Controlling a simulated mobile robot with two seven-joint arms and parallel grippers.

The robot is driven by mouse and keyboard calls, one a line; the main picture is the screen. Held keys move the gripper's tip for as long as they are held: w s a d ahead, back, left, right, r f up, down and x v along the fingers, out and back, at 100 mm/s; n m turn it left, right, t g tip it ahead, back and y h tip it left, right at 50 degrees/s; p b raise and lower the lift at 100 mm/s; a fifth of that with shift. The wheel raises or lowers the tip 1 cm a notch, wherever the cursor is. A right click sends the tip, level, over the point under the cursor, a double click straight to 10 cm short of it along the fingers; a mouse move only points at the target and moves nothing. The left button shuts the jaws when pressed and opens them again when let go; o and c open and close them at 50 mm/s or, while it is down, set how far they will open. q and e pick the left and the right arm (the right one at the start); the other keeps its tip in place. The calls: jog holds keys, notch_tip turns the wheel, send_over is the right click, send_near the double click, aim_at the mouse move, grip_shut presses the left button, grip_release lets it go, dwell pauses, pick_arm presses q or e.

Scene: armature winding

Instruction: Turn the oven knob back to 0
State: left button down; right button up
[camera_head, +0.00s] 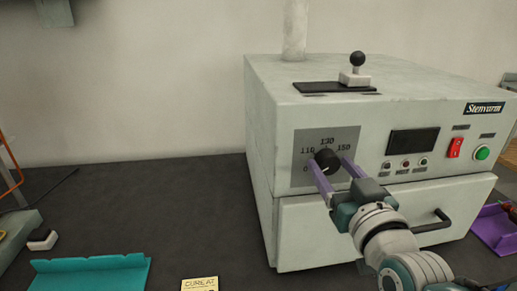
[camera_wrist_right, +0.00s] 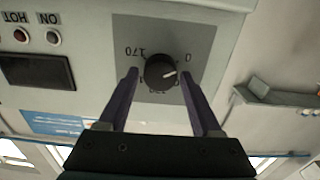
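The oven (camera_head: 262,110) is a pale box with a black round knob (camera_head: 327,158) on a grey dial plate (camera_head: 345,136) marked 0, 110, 130 and 150. In the right wrist view, the picture is turned over; the knob (camera_wrist_right: 160,72) has a white pointer line directed right and slightly up, below the 0 mark. My right gripper (camera_head: 329,160) has its two purple fingers on either side of the knob. In the wrist view a small gap shows between each fingertip and the knob, so the gripper looks open. My left gripper is not in view.
Right of the dial are a dark display (camera_head: 413,142), small lamps, a red switch (camera_head: 455,147) and a green button (camera_head: 482,152). A drawer handle (camera_head: 432,222) juts out below. A teal tray (camera_head: 92,272) and a purple tray (camera_head: 492,228) flank the oven.

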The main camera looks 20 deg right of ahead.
jog(key=shift+o, duration=1.1)
jog(key=shift+s, duration=0.1)
jog(key=v, duration=0.9)
jog(key=shift+s, duration=0.4)
jog(key=shift+w+a, duration=0.1)
jog(key=shift+a, duration=0.05)
